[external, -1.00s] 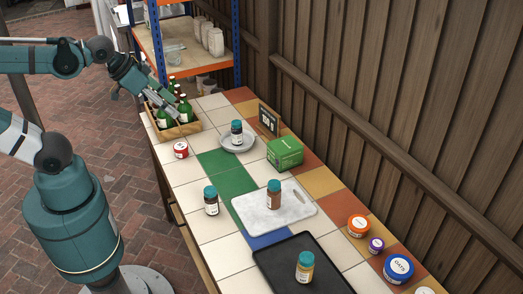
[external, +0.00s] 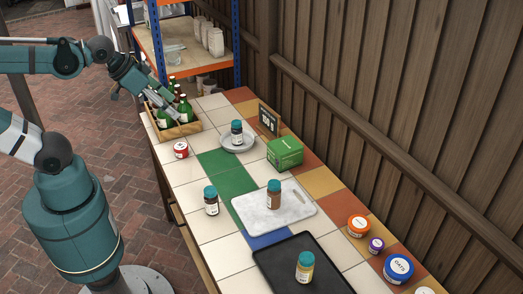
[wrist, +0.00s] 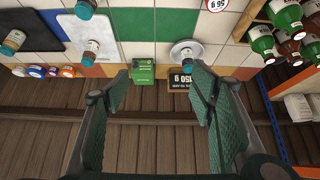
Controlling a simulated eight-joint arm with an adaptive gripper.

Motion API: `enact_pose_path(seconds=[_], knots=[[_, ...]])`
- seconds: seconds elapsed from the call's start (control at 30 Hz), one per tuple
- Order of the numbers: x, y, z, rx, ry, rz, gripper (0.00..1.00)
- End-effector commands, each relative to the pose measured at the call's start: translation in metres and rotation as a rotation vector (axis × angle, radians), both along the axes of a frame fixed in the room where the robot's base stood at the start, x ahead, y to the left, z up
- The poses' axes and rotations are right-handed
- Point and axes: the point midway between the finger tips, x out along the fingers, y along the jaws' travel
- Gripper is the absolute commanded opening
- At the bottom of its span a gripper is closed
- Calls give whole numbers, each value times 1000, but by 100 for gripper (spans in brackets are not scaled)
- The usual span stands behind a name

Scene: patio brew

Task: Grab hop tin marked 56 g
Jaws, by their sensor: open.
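A small red tin (external: 181,149) with a white label stands on the white tiles near the table's left edge, in front of the bottle crate. In the wrist view, its top edge cuts off a red-rimmed white label (wrist: 216,5) that reads upside down as 56 g. My gripper (external: 174,116) is in the air around the bottle crate in the external view. In the wrist view my gripper (wrist: 160,84) has its two fingers wide apart with nothing between them. The tin lies beyond the fingers, up and to the right.
A wooden crate (external: 182,131) of green bottles stands behind the tin. A jar (external: 237,133) sits on a grey plate (external: 249,144); a green box (external: 285,153) and black sign (external: 268,119) are nearby. A marble board (external: 300,205), dark tray (external: 275,263) and several jars lie nearer. A wooden wall bounds the right.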

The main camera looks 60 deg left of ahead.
Motion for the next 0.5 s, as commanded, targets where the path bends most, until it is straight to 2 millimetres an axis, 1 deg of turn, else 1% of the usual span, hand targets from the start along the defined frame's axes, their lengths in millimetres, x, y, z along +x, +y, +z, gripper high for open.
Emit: enact_pose_path(seconds=[0.27,0.5], knots=[[7,7,-8,-33,30,65,55],[20,22,-24,-100,89,202,55]])
